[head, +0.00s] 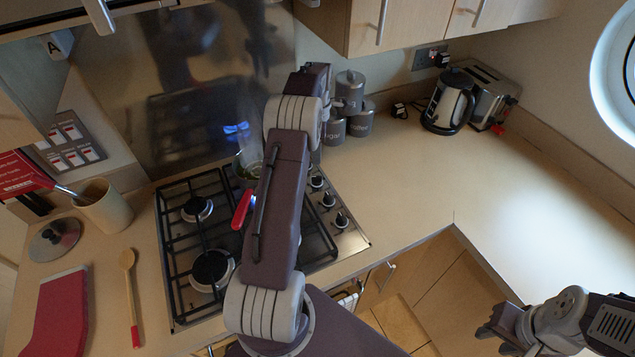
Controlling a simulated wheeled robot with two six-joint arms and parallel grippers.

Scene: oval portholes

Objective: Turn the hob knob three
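The gas hob (180,262) is set in the worktop, with black grates over its burners. Its dark knobs run down the right side: an upper knob (317,181), a middle knob (328,199) and a lower knob (342,219) show clearly. My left arm crosses in front of the hob and may hide other knobs; no number is readable on them. My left gripper is hidden behind its own arm, whose wrist end is near the upper knobs. My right gripper (500,330) is at the lower right, away from the hob; its finger gap is unclear.
A pan with a red handle (242,208) is on the hob, partly behind my arm. Canisters (361,121), a kettle (449,103) and a toaster (492,98) stand at the back. A wooden spoon (130,290) lies left of the hob. The right worktop is clear.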

